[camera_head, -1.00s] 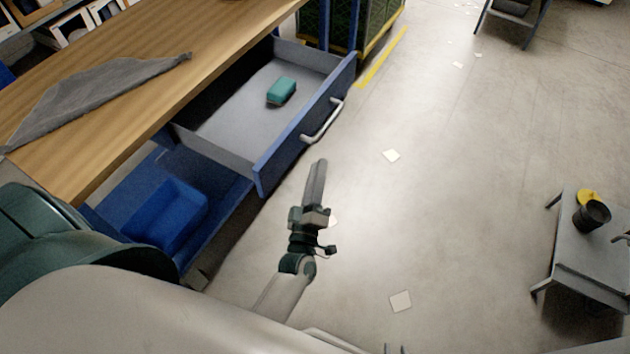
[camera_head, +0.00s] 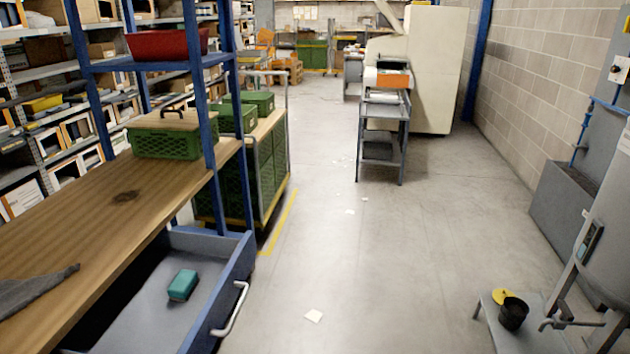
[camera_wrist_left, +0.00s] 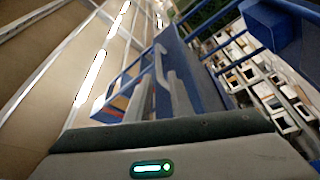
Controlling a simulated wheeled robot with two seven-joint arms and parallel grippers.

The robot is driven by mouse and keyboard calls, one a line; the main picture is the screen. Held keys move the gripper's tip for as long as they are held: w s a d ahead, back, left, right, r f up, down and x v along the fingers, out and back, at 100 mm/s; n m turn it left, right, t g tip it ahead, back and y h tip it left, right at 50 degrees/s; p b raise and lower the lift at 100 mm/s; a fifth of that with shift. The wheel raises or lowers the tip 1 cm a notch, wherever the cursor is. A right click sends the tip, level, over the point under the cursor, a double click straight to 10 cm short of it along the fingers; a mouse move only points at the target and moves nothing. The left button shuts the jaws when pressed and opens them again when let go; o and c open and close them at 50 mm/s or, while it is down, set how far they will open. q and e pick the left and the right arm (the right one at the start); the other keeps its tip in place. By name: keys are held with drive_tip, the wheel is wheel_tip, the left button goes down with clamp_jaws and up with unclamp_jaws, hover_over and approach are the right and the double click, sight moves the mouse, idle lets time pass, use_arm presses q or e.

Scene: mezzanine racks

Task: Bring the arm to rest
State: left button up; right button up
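Neither of my arms nor grippers shows in the head view. In the left wrist view, grey finger-like parts of my left gripper (camera_wrist_left: 158,82) stand out above the wrist housing, against blurred blue and pale shapes. I see nothing clearly held, and the gap between the fingers is hard to judge. My right gripper is out of view. An open blue drawer (camera_head: 240,268) with a pale handle stands out from under the wooden bench at lower left. A teal block (camera_head: 183,285) lies on its floor.
The wooden bench (camera_head: 75,235) carries a grey cloth (camera_head: 30,290) and a green crate (camera_head: 172,142). A trolley (camera_head: 272,160) with green crates stands beyond it. A low grey table (camera_head: 495,325) with a black cup (camera_head: 513,313) is at lower right. The floor between is open.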

use_arm(q)
drive_tip(key=s+d+f+m+g+h, duration=0.3)
drive_tip(key=f+m, duration=0.2)
drive_tip(key=f, duration=0.5)
drive_tip(key=s+d+f+m+g+h, duration=0.2)
drive_tip(key=d+f+m+h, duration=0.15)
drive_tip(key=f, duration=0.75)
drive_tip(key=s+a+f+m+g, duration=0.1)
drive_tip(key=s+f+m+g, duration=0.6)
drive_tip(key=s+f, duration=0.9)
wheel_tip(320, 180, down, 3)
drive_tip(key=shift+s+a+f+m, duration=0.15)
drive_tip(key=shift+s+a+m, duration=0.25)
drive_tip(key=shift+m, duration=0.35)
drive_tip(key=shift+w+h, duration=0.1)
drive_tip(key=shift+h, duration=0.15)
